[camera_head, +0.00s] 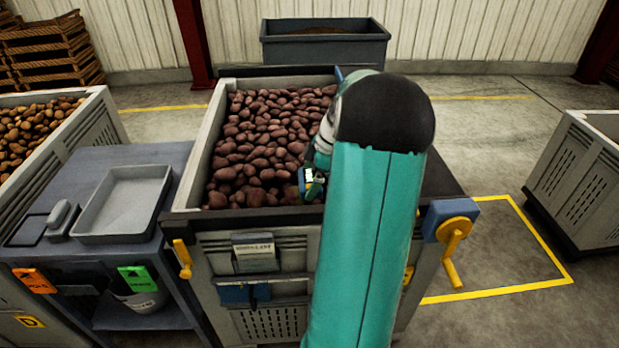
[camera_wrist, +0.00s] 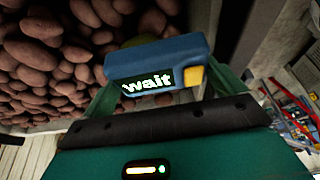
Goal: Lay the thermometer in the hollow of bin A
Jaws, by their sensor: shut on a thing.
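The thermometer is a blue block with a yellow end and a lit display reading "wait" (camera_wrist: 152,66). My gripper (camera_wrist: 165,85) is shut on it, one green finger at each end. In the head view my gripper (camera_head: 314,176) and the thermometer (camera_head: 306,182) are over the near right part of a grey bin (camera_head: 197,160) full of red potatoes (camera_head: 262,135). I cannot read a letter A on this bin. My arm covers its right side, and I cannot make out a hollow. Whether the thermometer touches potatoes is unclear.
A bench with a grey tray (camera_head: 125,204) stands left of the bin. Another potato bin (camera_head: 100,108) is at far left, a dark bin (camera_head: 325,48) behind, and a grey bin (camera_head: 580,180) at right. A yellow crank (camera_head: 455,240) sits at the bin's right corner.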

